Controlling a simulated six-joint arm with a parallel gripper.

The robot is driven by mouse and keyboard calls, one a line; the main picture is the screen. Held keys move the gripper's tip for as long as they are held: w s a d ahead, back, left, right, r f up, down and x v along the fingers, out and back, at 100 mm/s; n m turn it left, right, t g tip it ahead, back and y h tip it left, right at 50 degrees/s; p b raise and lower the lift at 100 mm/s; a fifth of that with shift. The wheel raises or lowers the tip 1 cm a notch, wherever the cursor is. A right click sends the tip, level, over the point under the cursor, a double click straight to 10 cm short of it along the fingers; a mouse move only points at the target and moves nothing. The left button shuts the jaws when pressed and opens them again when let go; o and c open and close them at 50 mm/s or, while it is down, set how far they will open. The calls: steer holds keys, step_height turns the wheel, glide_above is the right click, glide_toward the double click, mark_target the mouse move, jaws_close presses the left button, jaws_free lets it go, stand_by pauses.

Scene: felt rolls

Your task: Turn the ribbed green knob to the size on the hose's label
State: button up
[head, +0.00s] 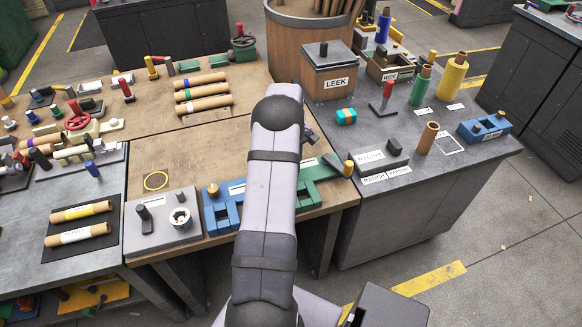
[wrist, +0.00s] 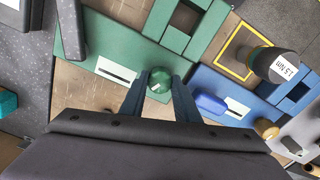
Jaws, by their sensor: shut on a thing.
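The green knob (wrist: 160,80) is round, with a small pale mark on its top, in the middle of the wrist view. My gripper (wrist: 159,87) is shut on it, one dark finger on each side. In the head view my arm hides the knob and gripper; part of a green block (head: 322,187) shows to the right of my arm. I cannot pick out the hose or read its label in either view.
A blue block (wrist: 225,85) with a blue handle lies right of the knob. A dark cylinder (wrist: 262,62) with a 1.5 Nm label stands near a yellow square outline. In the head view, a LEEK box (head: 327,68) and a barrel (head: 292,42) stand behind my arm.

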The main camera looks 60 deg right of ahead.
steer(key=m+b, duration=0.1)
steer(key=m, duration=0.5)
steer(key=shift+m, duration=0.3)
steer(key=m, duration=0.6)
steer(key=shift+d+b, duration=0.1)
steer(key=shift+b, duration=0.3)
steer(key=shift+r, duration=0.1)
steer(key=o, duration=1)
steer(key=shift+o, duration=0.2)
steer(key=shift+r+b, duration=1)
steer(key=shift+r, duration=2.65)
